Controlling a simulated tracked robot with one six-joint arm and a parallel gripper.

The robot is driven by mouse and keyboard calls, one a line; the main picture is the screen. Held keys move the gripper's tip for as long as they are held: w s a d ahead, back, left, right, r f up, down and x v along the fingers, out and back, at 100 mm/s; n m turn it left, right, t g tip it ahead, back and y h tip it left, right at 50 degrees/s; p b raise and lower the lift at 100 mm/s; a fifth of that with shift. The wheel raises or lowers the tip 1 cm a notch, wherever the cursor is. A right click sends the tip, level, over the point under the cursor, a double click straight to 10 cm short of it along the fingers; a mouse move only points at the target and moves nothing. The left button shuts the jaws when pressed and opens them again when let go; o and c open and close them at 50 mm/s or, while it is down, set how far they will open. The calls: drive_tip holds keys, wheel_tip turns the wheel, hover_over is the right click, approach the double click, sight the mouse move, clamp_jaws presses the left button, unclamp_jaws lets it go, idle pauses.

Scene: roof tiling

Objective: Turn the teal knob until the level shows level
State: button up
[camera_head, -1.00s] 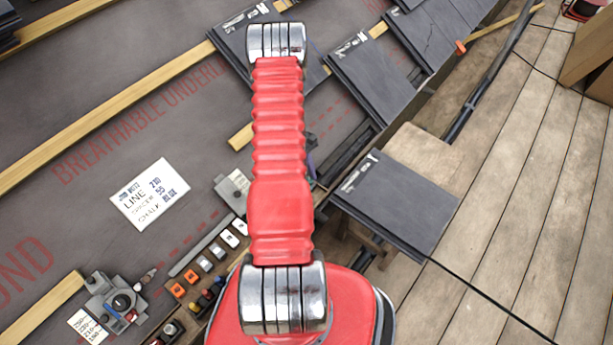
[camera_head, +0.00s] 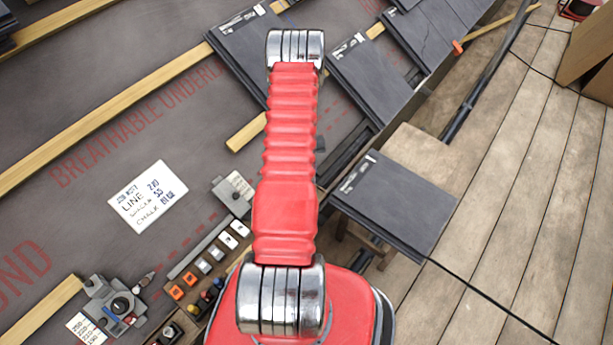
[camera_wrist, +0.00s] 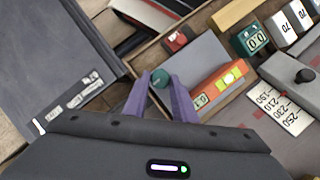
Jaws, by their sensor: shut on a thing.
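The teal knob (camera_wrist: 160,78) shows in the wrist view between the purple fingertips of my gripper (camera_wrist: 161,84), which is shut on it. Right of the knob lies an orange level (camera_wrist: 225,82) with a yellow-green vial (camera_wrist: 232,77) and a small greenish display, too small to read surely. The bubble's place in the vial is too small to tell. In the head view my red arm hides the gripper and knob.
A dark slate tile (camera_wrist: 50,60) lies left of the gripper in the wrist view. A teal counter box (camera_wrist: 250,40) and a grey block with a black knob (camera_wrist: 295,75) stand to the right. The head view shows a white note card (camera_head: 148,196) and another slate tile (camera_head: 395,205).

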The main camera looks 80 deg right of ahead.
drive_tip(key=shift+a+f, duration=0.1)
drive_tip(key=o, duration=1)
drive_tip(key=shift+o, duration=0.2)
drive_tip(key=v, duration=1.4)
drive_tip(key=shift+f, duration=0.1)
